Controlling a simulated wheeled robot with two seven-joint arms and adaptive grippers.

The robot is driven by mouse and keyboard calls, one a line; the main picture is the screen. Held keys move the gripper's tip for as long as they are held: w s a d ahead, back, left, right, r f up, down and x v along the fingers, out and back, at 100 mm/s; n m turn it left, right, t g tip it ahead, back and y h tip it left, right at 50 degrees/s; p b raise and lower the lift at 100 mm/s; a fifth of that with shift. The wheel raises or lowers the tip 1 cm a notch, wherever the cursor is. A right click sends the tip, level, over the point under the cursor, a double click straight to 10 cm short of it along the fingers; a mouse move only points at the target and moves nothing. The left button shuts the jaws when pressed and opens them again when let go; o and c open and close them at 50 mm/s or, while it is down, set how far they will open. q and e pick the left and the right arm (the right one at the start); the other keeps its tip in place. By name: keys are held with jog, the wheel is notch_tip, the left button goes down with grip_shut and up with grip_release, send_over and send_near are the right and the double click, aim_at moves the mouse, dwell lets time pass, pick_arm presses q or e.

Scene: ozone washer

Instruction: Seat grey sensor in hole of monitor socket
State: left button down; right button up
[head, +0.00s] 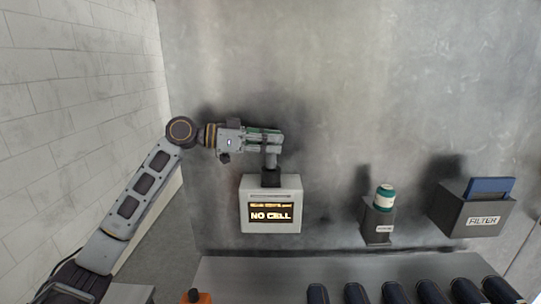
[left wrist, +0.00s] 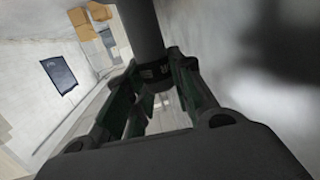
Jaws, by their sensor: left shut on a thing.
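The grey sensor (head: 272,160) is a small upright cylinder hanging below my left gripper (head: 274,141). My left gripper comes in level from the left and is shut on the sensor. The sensor's lower end is at the top of the black monitor socket (head: 270,179) on the monitor box (head: 270,225); I cannot tell whether it is above the hole or inside it. The monitor screen reads "NO CELL". In the left wrist view the sensor (left wrist: 147,28) shows as a dark cylinder between the fingers (left wrist: 160,95). My right gripper is not in view.
To the right on the wall are a grey holder (head: 377,228) with a green-and-white spool-like part (head: 384,197) and a "FILTER" box (head: 470,218) with a blue panel (head: 490,187). Several dark cylinders (head: 355,293) line the bottom. An orange object (head: 197,297) stands at lower left.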

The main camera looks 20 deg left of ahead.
aim_at(270, 155)
pick_arm(q)
jog(key=shift+f, duration=1.9)
jog(key=shift+f, duration=0.1)
jog(key=c, duration=1.2)
grip_release()
jog(key=shift+c, duration=0.2)
